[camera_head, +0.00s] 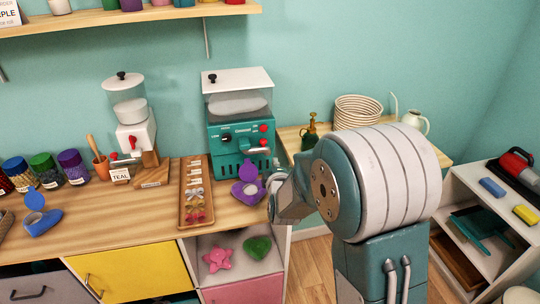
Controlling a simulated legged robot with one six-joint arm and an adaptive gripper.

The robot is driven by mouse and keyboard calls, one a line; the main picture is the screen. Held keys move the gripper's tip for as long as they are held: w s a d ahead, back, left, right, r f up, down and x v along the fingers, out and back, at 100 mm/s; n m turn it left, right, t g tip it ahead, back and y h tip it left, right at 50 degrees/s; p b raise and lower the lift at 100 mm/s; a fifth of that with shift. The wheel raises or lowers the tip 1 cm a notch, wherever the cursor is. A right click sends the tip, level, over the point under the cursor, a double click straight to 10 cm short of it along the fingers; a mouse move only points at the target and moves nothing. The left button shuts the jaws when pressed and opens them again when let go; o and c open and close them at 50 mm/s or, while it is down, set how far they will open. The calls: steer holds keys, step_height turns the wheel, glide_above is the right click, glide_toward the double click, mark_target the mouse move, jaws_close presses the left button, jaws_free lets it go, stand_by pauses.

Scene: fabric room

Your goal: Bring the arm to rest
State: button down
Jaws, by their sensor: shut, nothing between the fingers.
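My arm (385,185) rises at the right of the centre, a large white and teal joint close to the camera. Its far end, with my gripper (275,208), shows small at the left of that joint, in front of the counter's right edge. My gripper is shut and holds nothing. Its fingers are small and partly hidden by the arm, so their detail is hard to make out.
The wooden counter (110,215) holds a teal machine (238,120), a white dispenser (130,115), a wooden tray (183,215) and a purple dish (248,187) near my gripper. A side table (290,132) stands behind my arm, a white shelf unit (455,180) at right.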

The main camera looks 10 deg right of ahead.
steer(key=s+d+r+m+g+y, duration=0.15)
steer(key=s+r+m+g, duration=0.5)
steer(key=s, duration=0.75)
steer(key=s+d+r+m+g, duration=0.1)
steer(key=s+m, duration=0.3)
steer(key=s, duration=0.6)
steer(key=s+d+r+m+g, duration=0.1)
steer(key=s+m, duration=0.4)
steer(key=s, duration=0.6)
steer(key=shift+d+r+g+h, duration=0.15)
steer(key=shift+d+g+h, duration=0.3)
steer(key=shift+g, duration=0.7)
steer(key=shift+d, duration=0.15)
